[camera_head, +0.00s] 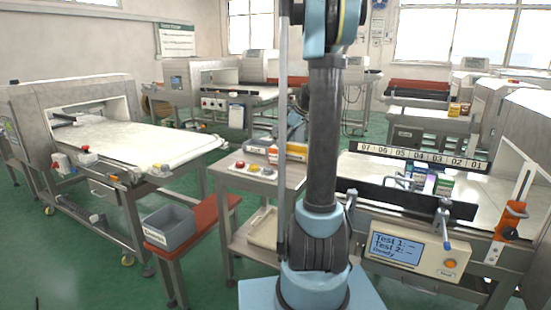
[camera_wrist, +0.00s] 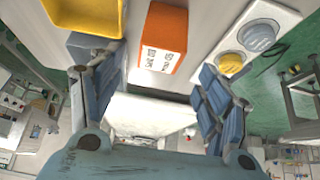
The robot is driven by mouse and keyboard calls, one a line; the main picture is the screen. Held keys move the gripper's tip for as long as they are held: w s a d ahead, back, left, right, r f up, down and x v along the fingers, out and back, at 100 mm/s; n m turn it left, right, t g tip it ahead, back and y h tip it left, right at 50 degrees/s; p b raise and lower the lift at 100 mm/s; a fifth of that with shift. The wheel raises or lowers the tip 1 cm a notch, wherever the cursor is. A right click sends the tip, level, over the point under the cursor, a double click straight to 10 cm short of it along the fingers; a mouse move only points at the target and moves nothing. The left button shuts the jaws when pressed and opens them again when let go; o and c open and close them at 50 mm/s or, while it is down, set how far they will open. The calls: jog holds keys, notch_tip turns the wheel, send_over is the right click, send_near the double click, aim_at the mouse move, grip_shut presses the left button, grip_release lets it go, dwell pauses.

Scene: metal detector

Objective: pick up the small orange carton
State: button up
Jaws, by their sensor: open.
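The small orange carton (camera_wrist: 165,35) is in the upper middle of the wrist view, with a white printed label on the side facing me. My gripper (camera_wrist: 152,65) is open, with one blue-grey finger on each side of the picture. The carton lies between and beyond the fingertips, and nothing is held. In the head view an orange item (camera_head: 290,154) shows on the small metal side table (camera_head: 262,184), partly hidden by my arm. The gripper's fingers are not clear in that view.
In the wrist view a yellow tray (camera_wrist: 88,15) is left of the carton, and a white panel with round buttons (camera_wrist: 245,48) is right. In the head view a conveyor (camera_head: 130,145) stands left, a grey bin (camera_head: 168,228) front left, and a detector control box (camera_head: 415,252) right.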

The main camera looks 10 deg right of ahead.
aim_at(276, 148)
jog(key=shift+x, duration=3.05)
jog(key=shift+d, duration=0.15)
jog(key=c, duration=1.2)
